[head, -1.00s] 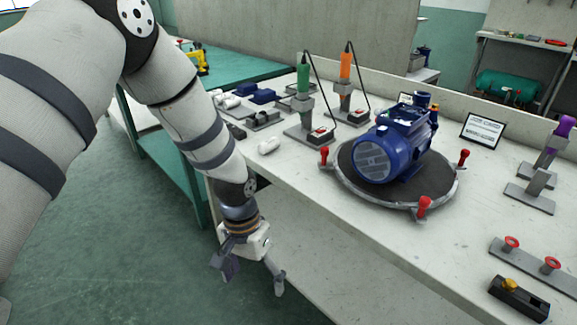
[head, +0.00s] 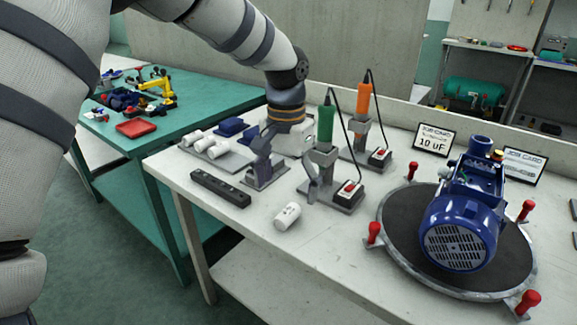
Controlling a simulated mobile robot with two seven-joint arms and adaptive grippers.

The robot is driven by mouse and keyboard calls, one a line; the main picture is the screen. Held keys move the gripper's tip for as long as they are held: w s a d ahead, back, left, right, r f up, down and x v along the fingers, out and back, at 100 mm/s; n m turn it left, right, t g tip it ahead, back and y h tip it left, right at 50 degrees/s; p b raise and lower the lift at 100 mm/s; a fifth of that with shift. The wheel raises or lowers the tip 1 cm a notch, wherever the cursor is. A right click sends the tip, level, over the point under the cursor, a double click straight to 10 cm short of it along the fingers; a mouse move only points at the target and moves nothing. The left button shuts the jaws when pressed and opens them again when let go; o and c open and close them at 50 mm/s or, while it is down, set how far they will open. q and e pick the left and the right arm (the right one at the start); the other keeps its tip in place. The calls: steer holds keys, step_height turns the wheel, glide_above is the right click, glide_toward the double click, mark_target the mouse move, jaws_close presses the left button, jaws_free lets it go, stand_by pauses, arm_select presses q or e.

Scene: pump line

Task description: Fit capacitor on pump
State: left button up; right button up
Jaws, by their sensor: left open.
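The blue pump (head: 458,232) sits on a round dark turntable (head: 398,242) at the right. One white capacitor (head: 287,216) with small print lies loose on its side near the bench's front edge. Several other white cylinders (head: 206,145) lie at the back left of the bench. My left gripper (head: 288,168) is open and empty, fingers pointing down, behind the loose capacitor and apart from it in the picture. Its height above the bench is hard to tell. A job card (head: 434,139) behind the pump reads 10 µF. My right gripper is out of view.
A green screwdriver (head: 326,122) and an orange one (head: 365,102) stand in holders right of my left gripper. A black strip (head: 220,188) and blue blocks (head: 232,127) lie left. Red knobs (head: 374,232) ring the turntable. Bare bench lies right of the loose capacitor.

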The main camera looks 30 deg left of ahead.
mark_target(288, 211)
arm_select(q)
steer(key=shift+w+a+r, duration=0.2)
steer(key=shift+w, duration=0.05)
steer(key=shift+s+d+f, duration=0.1)
steer(key=shift+d+f, duration=0.15)
steer(key=shift+f, duration=0.3)
steer(key=shift+f+b, duration=0.65)
steer(key=shift+f, duration=1.15)
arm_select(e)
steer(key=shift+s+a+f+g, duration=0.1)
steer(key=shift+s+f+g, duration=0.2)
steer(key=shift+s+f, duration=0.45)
arm_select(q)
steer(key=shift+a, duration=0.1)
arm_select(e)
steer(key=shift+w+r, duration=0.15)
arm_select(q)
steer(key=shift+f+p, duration=0.1)
steer(key=shift+p, duration=0.25)
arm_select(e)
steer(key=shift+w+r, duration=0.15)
arm_select(q)
steer(key=shift+f, duration=0.15)
